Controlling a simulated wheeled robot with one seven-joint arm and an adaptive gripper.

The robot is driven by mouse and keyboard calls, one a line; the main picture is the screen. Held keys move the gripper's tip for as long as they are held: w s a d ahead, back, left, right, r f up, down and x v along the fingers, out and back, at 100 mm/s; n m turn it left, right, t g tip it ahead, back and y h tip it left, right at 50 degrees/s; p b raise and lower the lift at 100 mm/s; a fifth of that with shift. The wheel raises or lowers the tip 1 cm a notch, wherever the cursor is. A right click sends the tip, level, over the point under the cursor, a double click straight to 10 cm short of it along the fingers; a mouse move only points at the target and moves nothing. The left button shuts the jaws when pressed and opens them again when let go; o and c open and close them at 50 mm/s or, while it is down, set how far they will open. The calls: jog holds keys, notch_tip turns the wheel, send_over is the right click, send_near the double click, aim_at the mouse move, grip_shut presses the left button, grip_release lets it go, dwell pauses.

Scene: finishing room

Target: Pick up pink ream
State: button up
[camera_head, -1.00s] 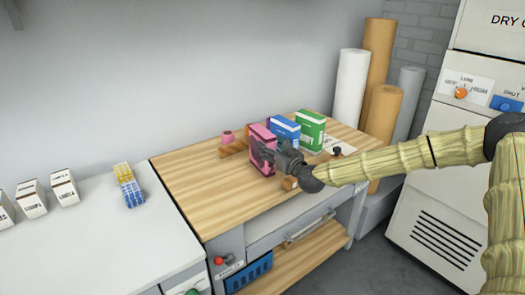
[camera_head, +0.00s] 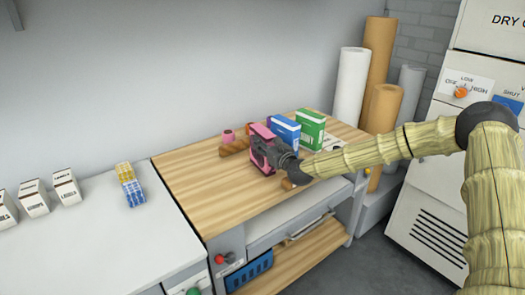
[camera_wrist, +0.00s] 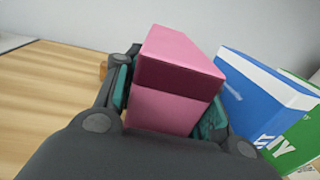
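The pink ream (camera_wrist: 178,58) stands on the wooden bench at the left end of a row of boxes. In the head view, the pink ream (camera_head: 262,131) is partly hidden behind my gripper (camera_head: 268,153). In the wrist view, the ream sits between the two teal-padded fingers of my gripper (camera_wrist: 166,98), one on each side. The pads are close against its sides. I cannot tell whether they are pressing on it. The ream's lower part is hidden in the wrist view.
A blue box (camera_head: 284,130) stands just right of the ream, with a green box (camera_head: 311,128) beyond it. Tall paper rolls (camera_head: 350,90) stand at the back right. The bench's left half (camera_head: 205,185) is clear.

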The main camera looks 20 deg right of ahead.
grip_shut()
jog(key=shift+r, duration=0.1)
jog(key=shift+r, duration=0.1)
